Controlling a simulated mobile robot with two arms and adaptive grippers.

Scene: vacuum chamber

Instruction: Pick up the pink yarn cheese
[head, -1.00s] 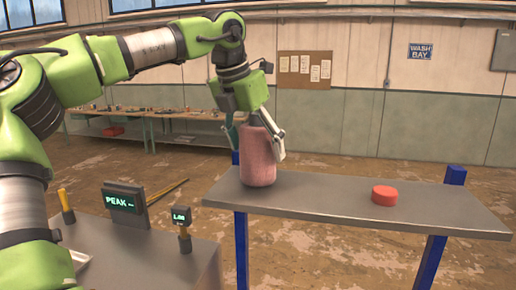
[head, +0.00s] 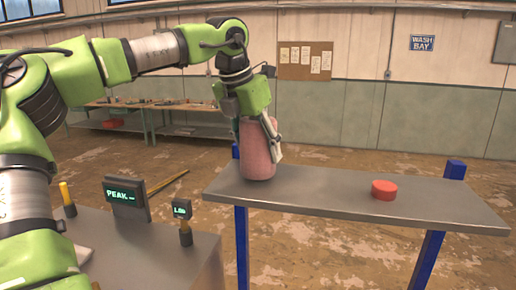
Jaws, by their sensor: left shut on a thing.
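The pink yarn cheese (head: 257,158), a tall rounded pink cylinder with a fuzzy look, is upright at the left end of the grey shelf (head: 330,197). My left gripper (head: 258,130) comes down on it from above. It is shut on the pink yarn cheese, with one finger showing along its right side. The other finger is mostly hidden behind it. Its base looks to be at the shelf surface; I cannot tell whether there is a gap. My right gripper is not in view.
A short red cylinder (head: 384,190) sits on the right part of the shelf, with bare shelf between. Blue posts (head: 429,258) carry the shelf. A display reading PEAK (head: 125,197) and a smaller display (head: 182,210) stand on the grey cabinet at left.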

